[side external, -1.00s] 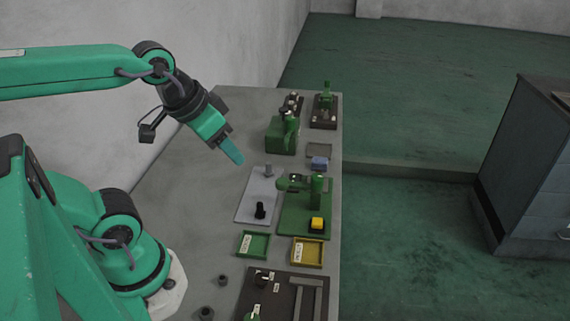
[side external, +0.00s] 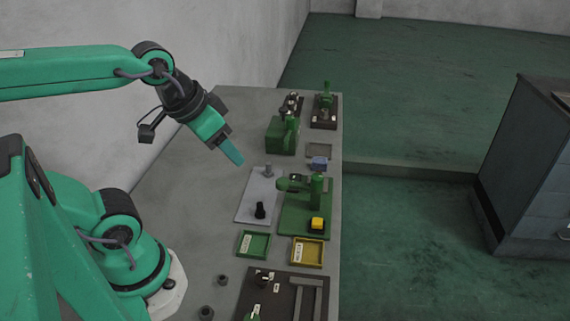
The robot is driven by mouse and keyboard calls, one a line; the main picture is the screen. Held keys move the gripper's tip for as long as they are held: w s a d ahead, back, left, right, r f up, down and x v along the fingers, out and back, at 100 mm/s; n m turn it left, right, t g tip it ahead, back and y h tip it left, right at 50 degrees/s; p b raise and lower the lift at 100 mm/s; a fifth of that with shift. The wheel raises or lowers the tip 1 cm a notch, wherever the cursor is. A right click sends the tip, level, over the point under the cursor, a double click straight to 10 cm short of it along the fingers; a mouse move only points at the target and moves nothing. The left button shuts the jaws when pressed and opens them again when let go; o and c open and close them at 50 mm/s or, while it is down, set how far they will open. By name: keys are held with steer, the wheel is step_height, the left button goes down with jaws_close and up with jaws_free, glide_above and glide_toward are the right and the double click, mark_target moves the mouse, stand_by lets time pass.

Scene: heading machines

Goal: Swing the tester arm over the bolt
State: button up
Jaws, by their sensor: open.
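The tester arm (side external: 296,184) is a green bar that reaches left from a green post (side external: 317,187) on a green base plate (side external: 296,222). Its left end comes close to the light grey plate (side external: 248,196). A small grey upright piece (side external: 268,170) stands at the back of that plate and a black knob-like piece (side external: 260,210) at its front. I cannot tell which, if either, is the bolt. My gripper (side external: 234,154) is open and empty, above and to the left of the grey piece, apart from everything. Its fingers overlap in this view.
A yellow button block (side external: 317,224) sits on the green base. A green tray (side external: 254,245) and a yellow tray (side external: 307,253) lie in front. Green machines (side external: 281,136) stand behind, with a blue piece (side external: 319,162) nearby. The bench's left side is mostly clear.

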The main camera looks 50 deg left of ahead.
steer(key=g, duration=0.6)
glide_above(318, 176)
steer(key=shift+f, duration=3.45)
steer(key=shift+f, duration=0.1)
steer(key=shift+f, duration=3.8)
jaws_close()
